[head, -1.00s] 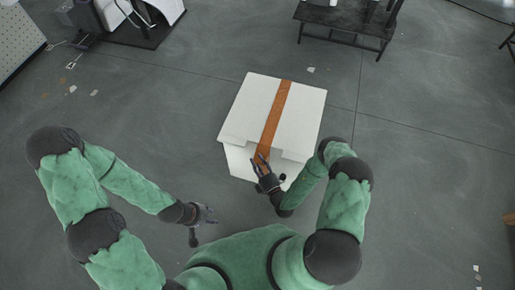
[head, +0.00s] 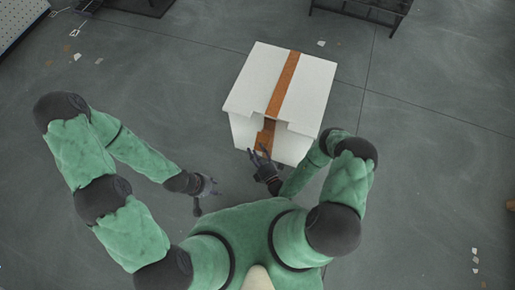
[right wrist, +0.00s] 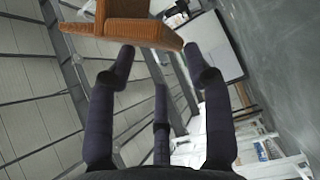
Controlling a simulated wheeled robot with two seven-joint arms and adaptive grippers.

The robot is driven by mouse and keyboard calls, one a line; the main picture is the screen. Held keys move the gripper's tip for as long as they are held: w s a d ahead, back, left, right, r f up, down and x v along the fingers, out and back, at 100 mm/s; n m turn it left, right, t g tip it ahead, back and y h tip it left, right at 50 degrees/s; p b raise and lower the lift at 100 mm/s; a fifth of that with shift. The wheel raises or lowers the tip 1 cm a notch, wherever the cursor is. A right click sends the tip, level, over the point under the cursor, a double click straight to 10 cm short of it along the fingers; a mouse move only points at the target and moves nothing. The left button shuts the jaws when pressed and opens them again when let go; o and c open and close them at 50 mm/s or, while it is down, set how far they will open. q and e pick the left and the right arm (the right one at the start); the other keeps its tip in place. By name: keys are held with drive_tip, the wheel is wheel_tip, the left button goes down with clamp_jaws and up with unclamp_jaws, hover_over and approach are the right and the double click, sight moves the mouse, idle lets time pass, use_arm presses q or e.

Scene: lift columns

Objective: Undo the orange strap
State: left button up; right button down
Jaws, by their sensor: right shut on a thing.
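The white box (head: 254,80) stands on the floor in front of me. The orange strap (head: 285,80) runs across its lid and down its near face, where a darker piece shows below the lid edge. My right gripper (head: 261,154) is at the lower part of the strap on the near face, shut on the strap. In the right wrist view the orange strap (right wrist: 128,30) shows as a thick, bent band just at the fingertips. My left gripper (head: 213,186) is off the box to the left, with its fingers apart and nothing seen in it.
A dark table or bench (head: 360,10) stands at the top right, well away. Small pale scraps (head: 475,258) lie on the floor.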

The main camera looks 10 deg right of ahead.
use_arm(q)
drive_tip(key=shift+f, duration=0.1)
use_arm(e)
drive_tip(key=shift+w+d+f+h, duration=0.2)
drive_tip(key=shift+w+d, duration=0.3)
drive_tip(key=shift+d, duration=0.25)
drive_tip(key=shift+w+d+f+h, duration=0.1)
drive_tip(key=shift+w+d+h, duration=0.1)
drive_tip(key=shift+w+d, duration=0.45)
drive_tip(key=c, duration=1.1)
unclamp_jaws()
drive_tip(key=shift+s+d, duration=0.1)
drive_tip(key=shift+s+f, duration=0.15)
drive_tip(key=shift+s, duration=0.7)
use_arm(q)
drive_tip(key=shift+w, duration=0.3)
use_arm(e)
drive_tip(key=s, duration=1.2)
drive_tip(key=shift+r+y, duration=0.4)
